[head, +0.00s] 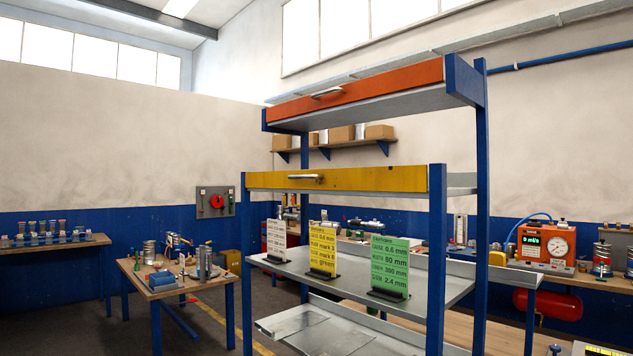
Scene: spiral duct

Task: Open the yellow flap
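The yellow flap (375,179) is a long horizontal panel across the front of a blue-framed shelf unit in the head view. It looks shut, standing upright between the front posts. A metal handle (306,177) sits on its left half. Above it is a similar orange flap (360,88) with its own handle (327,92). My gripper is not in view.
The shelf (425,283) below the yellow flap holds a white card (276,238), a yellow card (322,250) and a green card (389,264). A blue front post (436,270) stands at the right. Workbenches with equipment stand left (150,290) and behind right (578,278).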

